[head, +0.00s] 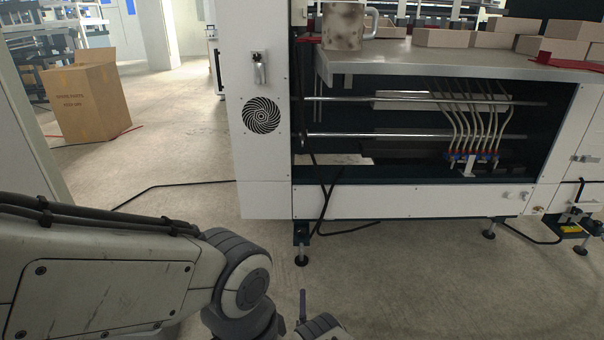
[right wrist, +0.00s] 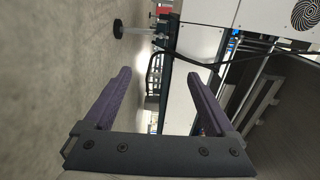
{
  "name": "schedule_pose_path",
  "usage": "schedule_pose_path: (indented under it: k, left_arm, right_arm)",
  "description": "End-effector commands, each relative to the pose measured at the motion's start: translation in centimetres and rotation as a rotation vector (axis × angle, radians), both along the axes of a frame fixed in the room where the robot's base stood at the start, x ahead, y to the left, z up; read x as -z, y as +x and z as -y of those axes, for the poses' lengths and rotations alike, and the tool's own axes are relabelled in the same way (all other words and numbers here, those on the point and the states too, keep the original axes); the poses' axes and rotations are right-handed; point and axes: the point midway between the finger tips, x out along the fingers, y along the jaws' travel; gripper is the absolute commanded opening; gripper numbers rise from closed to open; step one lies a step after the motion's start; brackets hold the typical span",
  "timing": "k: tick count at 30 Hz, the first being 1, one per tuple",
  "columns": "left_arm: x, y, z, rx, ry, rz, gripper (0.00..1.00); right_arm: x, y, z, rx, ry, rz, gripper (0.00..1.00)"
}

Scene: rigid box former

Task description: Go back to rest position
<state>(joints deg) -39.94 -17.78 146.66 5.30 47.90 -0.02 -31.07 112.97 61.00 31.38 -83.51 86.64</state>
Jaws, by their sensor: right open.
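My right gripper (right wrist: 159,73) shows in the right wrist view with its two purple fingers wide apart. Nothing is between the fingers. The space past them shows the floor and the white machine, with no object touching them. In the head view a large pale arm of mine comes in from the left along the bottom. A thin dark upright piece, perhaps a fingertip, shows at the bottom edge near the middle.
The white machine (head: 405,202) stands ahead on levelling feet. Its grey shelf (head: 450,62) bears a stained mug (head: 344,27) and several pale boxes (head: 446,37). A cardboard box (head: 88,98) stands on the floor at the left. Black cables lie on otherwise open floor (head: 400,280).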

Motion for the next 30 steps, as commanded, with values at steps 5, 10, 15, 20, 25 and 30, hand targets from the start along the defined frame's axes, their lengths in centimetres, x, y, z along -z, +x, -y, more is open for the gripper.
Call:
schedule_pose_path:
  k: [5, 10, 15, 20, 25, 30]
  left_arm:
    - [0.0, 0.0, 0.0, 0.000, 0.001, -0.001, 0.50]
    - [0.0, 0.0, 0.0, 0.000, 0.001, -0.001, 0.50]
    - [0.0, 0.0, 0.0, 0.000, 0.001, -0.001, 0.50]
    - [0.0, 0.0, 0.0, 0.000, 0.001, -0.001, 0.50]
    - [0.0, 0.0, 0.0, 0.000, 0.001, -0.001, 0.50]
    - [0.0, 0.0, 0.0, 0.000, 0.001, -0.001, 0.50]
  right_arm:
    - [-1.0, 1.5, -0.8, -0.014, -0.044, -0.045, 0.90]
    - [-2.7, 3.4, -1.1, -0.024, -0.102, -0.102, 0.90]
    - [-5.2, 5.7, -0.9, -0.047, -0.189, -0.186, 0.90]
    - [-8.9, 7.7, 0.0, -0.090, -0.307, -0.294, 0.90]
    - [-15.0, 8.2, 2.3, -0.190, -0.498, -0.455, 0.90]
    - [-21.0, 5.4, 5.7, -0.331, -0.698, -0.607, 0.90]
